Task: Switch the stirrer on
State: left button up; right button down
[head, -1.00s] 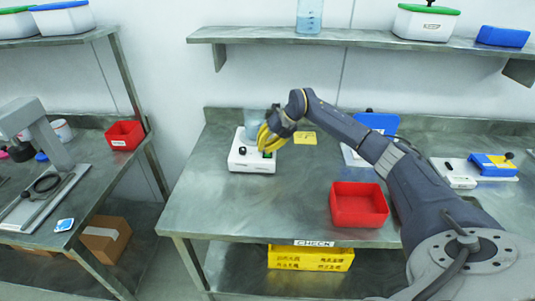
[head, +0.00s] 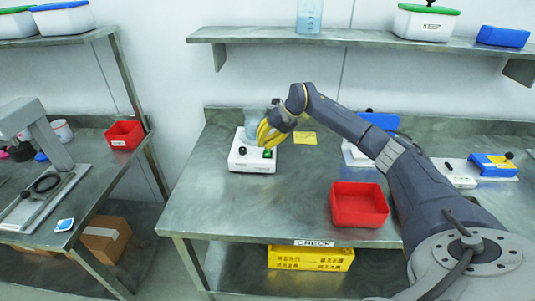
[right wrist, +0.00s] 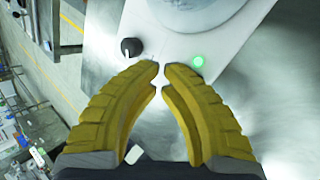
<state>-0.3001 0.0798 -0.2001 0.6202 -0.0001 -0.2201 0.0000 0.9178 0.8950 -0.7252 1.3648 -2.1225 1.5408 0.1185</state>
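The stirrer (head: 238,163) is a white box on the middle bench, with a black knob (head: 242,151) and a green switch (head: 267,153) on its front. A beaker (head: 250,122) with bluish contents stands on its plate, partly behind my gripper. In the right wrist view the knob (right wrist: 131,47) is at the left and a glowing green light (right wrist: 198,61) is at the right. My right gripper (head: 263,144) is over the front right of the stirrer. Its yellow fingertips (right wrist: 162,68) nearly meet, with nothing between them. My left gripper is out of view.
A red bin (head: 358,205) stands at the bench front, beneath my right arm. A yellow note (head: 304,138) lies behind the gripper. A blue-and-white device (head: 493,166) is at the right. A yellow crate (head: 310,258) is on the lower shelf. The bench left of the stirrer is clear.

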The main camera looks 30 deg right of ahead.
jog(key=shift+w+d+r, duration=0.15)
jog(key=shift+r, duration=0.65)
jog(key=shift+w+d+r, duration=0.1)
jog(key=shift+w+r, duration=0.1)
jog(key=shift+r, duration=0.55)
jog(key=shift+w+d+r, duration=0.15)
jog(key=shift+r, duration=0.65)
